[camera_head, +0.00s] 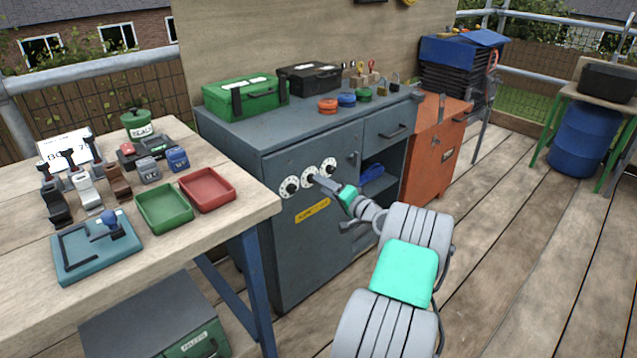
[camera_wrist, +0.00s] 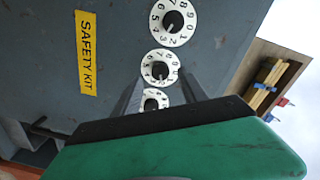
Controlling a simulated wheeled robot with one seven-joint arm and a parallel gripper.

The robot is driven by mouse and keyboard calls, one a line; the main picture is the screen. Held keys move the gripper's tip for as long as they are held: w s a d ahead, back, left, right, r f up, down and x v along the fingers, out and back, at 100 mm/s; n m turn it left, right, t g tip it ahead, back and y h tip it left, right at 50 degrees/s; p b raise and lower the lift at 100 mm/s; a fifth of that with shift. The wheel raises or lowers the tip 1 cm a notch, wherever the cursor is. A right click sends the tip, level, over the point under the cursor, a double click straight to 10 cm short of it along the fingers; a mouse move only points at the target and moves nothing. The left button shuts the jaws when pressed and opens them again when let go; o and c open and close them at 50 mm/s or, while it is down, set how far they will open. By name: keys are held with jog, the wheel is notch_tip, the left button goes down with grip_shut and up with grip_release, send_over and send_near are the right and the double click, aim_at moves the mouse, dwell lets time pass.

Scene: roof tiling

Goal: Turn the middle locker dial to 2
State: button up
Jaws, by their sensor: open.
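The blue-grey locker (camera_head: 300,240) has three white numbered dials with black knobs in a row on its door. The middle dial (camera_head: 312,174) is partly covered by my gripper (camera_head: 320,182) in the head view. In the wrist view, the middle dial (camera_wrist: 160,67) shows in full between and just beyond the open fingertips (camera_wrist: 161,76). I cannot tell whether they touch its knob or which number it is set to. The left dial (camera_head: 290,187) is at the top of the wrist view (camera_wrist: 172,22). The right dial (camera_head: 329,166) is lowest there (camera_wrist: 153,104), partly hidden by my gripper.
A yellow safety kit label (camera_head: 312,210) is below the dials. A wooden workbench (camera_head: 262,205) with trays and stamps stands left of the locker. An orange cabinet (camera_head: 428,150) stands right; open decking lies in front.

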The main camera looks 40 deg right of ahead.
jog(key=shift+s+r, duration=0.1)
jog(key=shift+s, duration=2.25)
jog(key=shift+p, duration=0.3)
